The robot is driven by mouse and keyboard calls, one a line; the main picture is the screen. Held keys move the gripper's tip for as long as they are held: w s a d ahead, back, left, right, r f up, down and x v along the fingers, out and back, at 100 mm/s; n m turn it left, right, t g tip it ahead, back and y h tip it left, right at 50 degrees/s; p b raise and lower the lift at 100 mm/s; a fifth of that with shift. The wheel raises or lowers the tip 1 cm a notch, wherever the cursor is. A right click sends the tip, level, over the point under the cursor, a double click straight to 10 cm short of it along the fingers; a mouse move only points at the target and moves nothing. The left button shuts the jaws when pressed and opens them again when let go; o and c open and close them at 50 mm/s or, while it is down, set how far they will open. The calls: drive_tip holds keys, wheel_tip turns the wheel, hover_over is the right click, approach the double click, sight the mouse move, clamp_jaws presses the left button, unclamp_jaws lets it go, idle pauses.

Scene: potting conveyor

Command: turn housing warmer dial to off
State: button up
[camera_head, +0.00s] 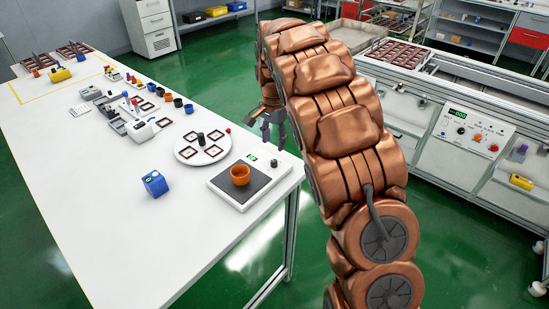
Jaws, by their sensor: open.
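I cannot tell for certain which unit is the housing warmer or which control is its dial. A control panel (470,131) with a lit green display and several small coloured knobs is on the front of the machine at right. A white round plate (187,157) on the table carries several square dark-rimmed housings (213,151) and a dark upright post in the middle. My gripper (273,132) is open and hangs by the table's right edge, right of the round plate. It looks empty and apart from the panel. My arm hides part of the machine's left side.
A flat device (217,187) with an orange cup (240,174) sits at the table's near right corner. A blue box (155,184) stands left of it. Small tools and cups crowd the table's middle. The table's near left is clear. Green floor separates table and machine.

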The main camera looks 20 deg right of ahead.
sight(274, 161)
drive_tip(key=shift+f+p, duration=1.05)
drive_tip(key=shift+f, duration=2.9)
clamp_jaws()
